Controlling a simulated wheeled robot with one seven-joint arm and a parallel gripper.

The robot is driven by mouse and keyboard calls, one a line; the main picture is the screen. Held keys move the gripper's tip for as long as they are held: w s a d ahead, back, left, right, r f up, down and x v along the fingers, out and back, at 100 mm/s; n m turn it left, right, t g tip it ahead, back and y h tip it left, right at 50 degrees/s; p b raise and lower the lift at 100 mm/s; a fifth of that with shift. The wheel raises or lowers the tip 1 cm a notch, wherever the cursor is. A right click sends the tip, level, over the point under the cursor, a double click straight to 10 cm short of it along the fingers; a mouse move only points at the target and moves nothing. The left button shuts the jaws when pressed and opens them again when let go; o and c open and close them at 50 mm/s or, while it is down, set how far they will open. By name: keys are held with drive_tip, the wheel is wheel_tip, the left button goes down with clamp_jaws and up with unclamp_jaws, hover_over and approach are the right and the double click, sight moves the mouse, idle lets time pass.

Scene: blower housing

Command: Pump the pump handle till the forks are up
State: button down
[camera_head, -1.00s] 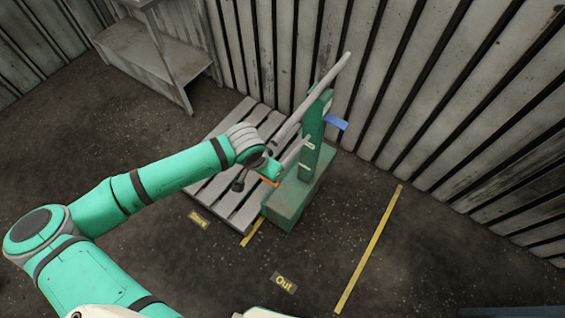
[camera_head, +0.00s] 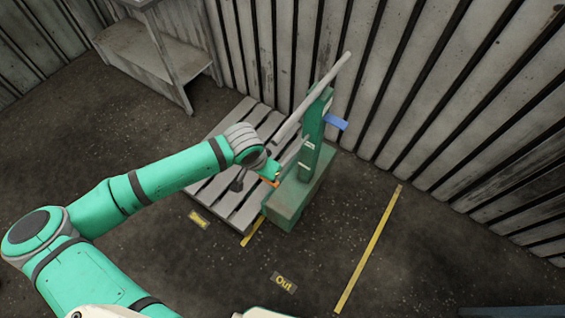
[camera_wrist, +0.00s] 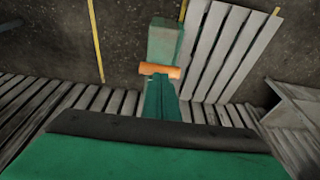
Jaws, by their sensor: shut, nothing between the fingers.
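A green upright unit (camera_head: 314,130) stands on a green box base (camera_head: 290,204). A long pale grey bar (camera_head: 316,92), which looks like the pump handle, runs along the unit's upper left side, tilted up to the right. My gripper (camera_head: 271,181) is shut and empty, just left of the unit and below the bar's lower end. It looks apart from the bar. Its orange fingertips (camera_wrist: 160,71) show in the wrist view, with the green base (camera_wrist: 165,40) beyond them. I cannot clearly make out forks; my gripper and wrist hide part of that area.
A slatted grey pallet (camera_head: 235,205) lies left of the unit. A blue tab (camera_head: 336,123) sticks out on its right. A corrugated wall (camera_head: 400,90) stands close behind. A grey shelf (camera_head: 150,50) is at the back left.

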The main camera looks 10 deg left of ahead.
drive_tip(key=shift+d+f, duration=0.1)
idle(0.3)
drive_tip(key=s+a+f+x, duration=0.1)
drive_tip(key=s+x, duration=0.1)
drive_tip(key=x, duration=0.9)
drive_tip(key=v, duration=0.4)
drive_tip(key=w+v, duration=0.1)
drive_tip(key=v, duration=0.3)
drive_tip(key=w+d+v, duration=0.1)
drive_tip(key=v, duration=0.2)
drive_tip(key=shift+r, duration=0.7)
drive_tip(key=shift+f, duration=0.1)
drive_tip(key=shift+f, duration=0.35)
drive_tip(key=s+a+f+x, duration=0.1)
drive_tip(key=s+x, duration=0.1)
drive_tip(key=x, duration=0.8)
drive_tip(key=v, duration=0.3)
drive_tip(key=w+v, duration=0.1)
drive_tip(key=v, duration=0.3)
drive_tip(key=w+d+v, duration=0.1)
drive_tip(key=v, duration=0.3)
drive_tip(key=shift+w+r, duration=0.1)
drive_tip(key=shift+r, duration=0.45)
